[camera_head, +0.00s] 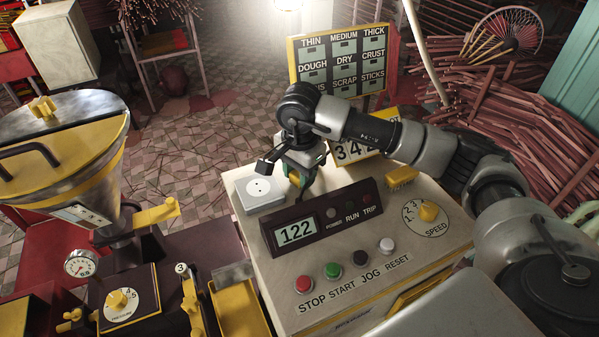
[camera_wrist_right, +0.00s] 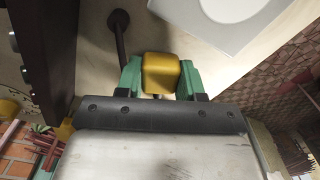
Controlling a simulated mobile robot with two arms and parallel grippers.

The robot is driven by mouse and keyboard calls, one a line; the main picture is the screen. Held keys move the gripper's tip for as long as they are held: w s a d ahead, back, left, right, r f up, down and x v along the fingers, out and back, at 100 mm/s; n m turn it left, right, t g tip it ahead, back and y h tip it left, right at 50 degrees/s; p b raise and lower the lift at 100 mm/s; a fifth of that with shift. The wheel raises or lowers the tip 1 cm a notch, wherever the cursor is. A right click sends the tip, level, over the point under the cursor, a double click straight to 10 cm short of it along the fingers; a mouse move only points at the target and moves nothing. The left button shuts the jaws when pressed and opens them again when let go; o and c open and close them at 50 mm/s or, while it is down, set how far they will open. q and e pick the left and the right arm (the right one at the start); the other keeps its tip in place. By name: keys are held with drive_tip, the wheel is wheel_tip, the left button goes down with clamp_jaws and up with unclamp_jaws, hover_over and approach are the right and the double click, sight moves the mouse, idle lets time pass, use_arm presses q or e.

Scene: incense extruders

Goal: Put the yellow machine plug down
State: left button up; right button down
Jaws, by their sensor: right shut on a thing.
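The yellow machine plug (camera_wrist_right: 161,73) is a small rounded block between the green fingers of my right gripper (camera_wrist_right: 160,80), which is shut on it. In the head view my right gripper (camera_head: 299,170) points down over the back left of the pale console top (camera_head: 348,283), behind the display panel. The plug is mostly hidden there, and I cannot tell whether it touches the top. A white socket plate (camera_head: 258,194) with small dark holes lies just left of the gripper; part of it shows in the wrist view (camera_wrist_right: 236,8). My left gripper is not in view.
The dark display panel (camera_head: 296,232) reading 122 stands close in front of the gripper. A yellow block (camera_head: 400,177) and the speed dial (camera_head: 427,212) are to the right. A number sign (camera_head: 352,152) and a label board (camera_head: 342,60) stand behind. The yellow hopper (camera_head: 75,150) is far left.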

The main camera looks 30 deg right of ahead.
drive_tip(key=shift+f, duration=0.3)
drive_tip(key=c, duration=0.7)
unclamp_jaws()
drive_tip(key=shift+r, duration=0.1)
drive_tip(key=shift+r+p, duration=0.6)
wheel_tip(320, 180, up, 12)
drive_tip(key=b, duration=0.3)
drive_tip(key=shift+b, duration=0.3)
